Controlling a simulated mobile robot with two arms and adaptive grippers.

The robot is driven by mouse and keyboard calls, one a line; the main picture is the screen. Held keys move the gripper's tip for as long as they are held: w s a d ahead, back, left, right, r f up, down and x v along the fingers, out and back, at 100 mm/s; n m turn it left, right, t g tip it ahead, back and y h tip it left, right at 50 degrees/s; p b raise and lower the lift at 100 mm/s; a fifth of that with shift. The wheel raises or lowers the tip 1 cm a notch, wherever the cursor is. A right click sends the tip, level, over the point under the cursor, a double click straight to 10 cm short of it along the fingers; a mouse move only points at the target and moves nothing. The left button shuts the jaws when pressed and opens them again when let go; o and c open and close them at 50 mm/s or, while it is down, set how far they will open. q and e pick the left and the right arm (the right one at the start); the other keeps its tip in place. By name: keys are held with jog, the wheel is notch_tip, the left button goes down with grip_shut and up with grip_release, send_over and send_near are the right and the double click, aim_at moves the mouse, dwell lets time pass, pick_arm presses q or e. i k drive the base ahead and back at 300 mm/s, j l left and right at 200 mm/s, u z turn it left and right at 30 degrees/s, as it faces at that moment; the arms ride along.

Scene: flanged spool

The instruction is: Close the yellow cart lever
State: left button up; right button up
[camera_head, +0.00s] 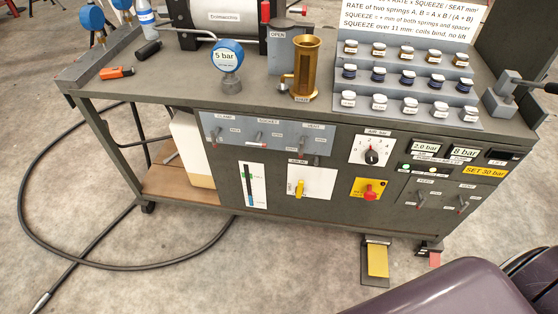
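The grey cart (340,218) stands ahead of me with its front panel facing me. The yellow lever (297,188) is low in the middle of that panel, on a white plate (312,176) with small labels. The lever's yellow part lies at the left of the plate, and a dark spindle shows beside it. The small lettering is too blurred to read, so I cannot tell which position it marks. Nothing touches the lever or covers it. Neither of my grippers shows in this view.
A yellow plate with a red knob (369,193) is right of the lever; a white-framed gauge (252,186) is left. Grey-handled levers (260,136) and a black dial (372,156) sit above. A yellow pedal (377,261) is on the floor. A black hose (62,257) loops left.

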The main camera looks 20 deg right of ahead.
aim_at(299, 190)
jog(key=z, duration=0.8)
